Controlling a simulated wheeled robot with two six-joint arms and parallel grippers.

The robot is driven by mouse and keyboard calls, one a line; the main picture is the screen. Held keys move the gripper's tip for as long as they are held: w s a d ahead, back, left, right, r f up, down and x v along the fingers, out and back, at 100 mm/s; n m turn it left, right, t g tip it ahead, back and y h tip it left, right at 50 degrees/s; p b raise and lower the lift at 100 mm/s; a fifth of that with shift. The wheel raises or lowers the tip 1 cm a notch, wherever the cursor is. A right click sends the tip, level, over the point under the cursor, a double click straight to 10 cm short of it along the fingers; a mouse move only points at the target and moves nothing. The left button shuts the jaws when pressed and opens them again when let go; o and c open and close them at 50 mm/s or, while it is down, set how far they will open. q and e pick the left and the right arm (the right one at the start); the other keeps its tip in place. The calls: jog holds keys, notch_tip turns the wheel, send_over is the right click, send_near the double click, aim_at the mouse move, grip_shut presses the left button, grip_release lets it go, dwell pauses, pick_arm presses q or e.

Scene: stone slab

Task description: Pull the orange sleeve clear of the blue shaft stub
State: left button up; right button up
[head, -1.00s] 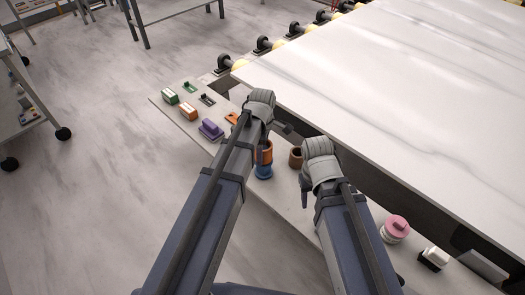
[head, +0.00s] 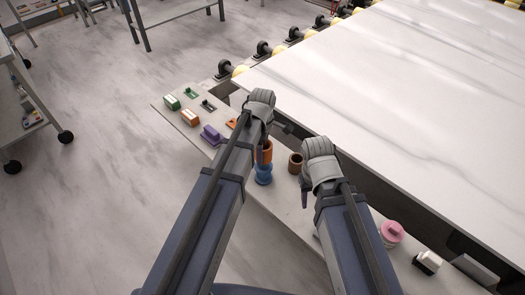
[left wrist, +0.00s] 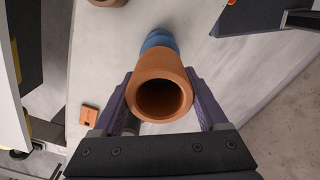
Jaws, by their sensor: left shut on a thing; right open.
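The orange sleeve (head: 266,152) shows in the head view just right of my left forearm, above the blue shaft stub (head: 264,175). In the left wrist view the sleeve (left wrist: 160,88) points its open end at the camera, and part of the blue stub (left wrist: 158,39) shows behind it. My left gripper (left wrist: 160,98) is shut on the sleeve, one finger on each side. Whether the sleeve still surrounds any of the stub, I cannot tell. My right gripper (head: 306,200) is open, and its fingers are mostly hidden behind its wrist in the head view.
A brown cup-like ring (head: 296,163) stands between my grippers. Green, orange and purple blocks (head: 211,134) lie at the bench's far left. A pink-topped part (head: 392,232) and a white-and-black block (head: 428,262) lie at right. The large stone slab (head: 400,90) borders the bench.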

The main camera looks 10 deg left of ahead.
pick_arm(q)
jog(key=shift+r+p, duration=1.2)
jog(key=shift+r, duration=0.15)
notch_tip(320, 180, up, 6)
jog(key=p, duration=0.6)
